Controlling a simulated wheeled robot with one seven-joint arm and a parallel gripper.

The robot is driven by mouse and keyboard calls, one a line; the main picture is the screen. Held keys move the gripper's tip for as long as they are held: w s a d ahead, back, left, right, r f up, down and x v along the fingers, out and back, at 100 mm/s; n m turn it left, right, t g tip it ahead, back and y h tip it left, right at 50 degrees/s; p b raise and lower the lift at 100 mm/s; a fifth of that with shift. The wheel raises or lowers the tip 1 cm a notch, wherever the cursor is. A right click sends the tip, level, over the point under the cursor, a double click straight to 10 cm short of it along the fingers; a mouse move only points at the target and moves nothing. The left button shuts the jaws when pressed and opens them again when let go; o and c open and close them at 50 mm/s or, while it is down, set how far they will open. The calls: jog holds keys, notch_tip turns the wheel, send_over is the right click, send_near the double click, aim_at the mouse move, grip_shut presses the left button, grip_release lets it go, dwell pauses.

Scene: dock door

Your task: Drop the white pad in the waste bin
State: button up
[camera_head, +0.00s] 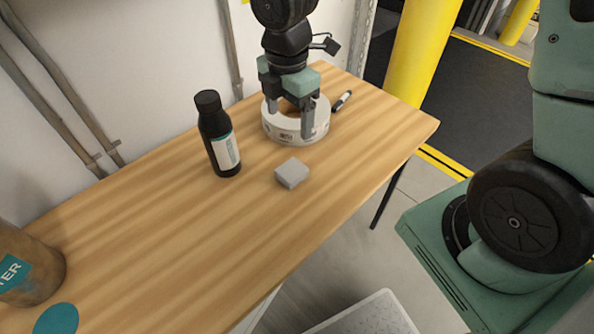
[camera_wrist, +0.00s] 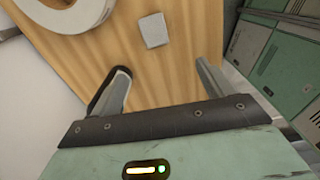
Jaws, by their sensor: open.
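The white pad (camera_head: 292,173) looks like a small light-grey block lying flat on the wooden table, in front of the tape roll. It also shows in the wrist view (camera_wrist: 153,30), beyond my fingertips and roughly between their lines. My gripper (camera_head: 292,118) is open and empty, pointing down. In the head view its fingers overlap the white roll; the wrist view (camera_wrist: 162,72) shows bare wood between them. The gripper is apart from the pad. I cannot make out a waste bin for certain in either view.
A brown container (camera_head: 40,262) and a teal disc (camera_head: 57,319) are at the left. A speckled grey surface (camera_head: 368,316) is below the table edge. The table's middle is clear.

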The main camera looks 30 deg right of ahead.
jog(key=b, duration=0.2)
send_over(289, 170)
jog(key=s, duration=0.1)
notch_tip(289, 170, down, 12)
jog(key=shift+f, duration=0.1)
jog(key=shift+w+f, duration=0.2)
jog(key=shift+f, duration=1.2)
jog(key=shift+w+f, duration=0.15)
jog(key=shift+f, duration=1.2)
jog(key=c, duration=1.1)
jog(key=shift+c, duration=0.2)
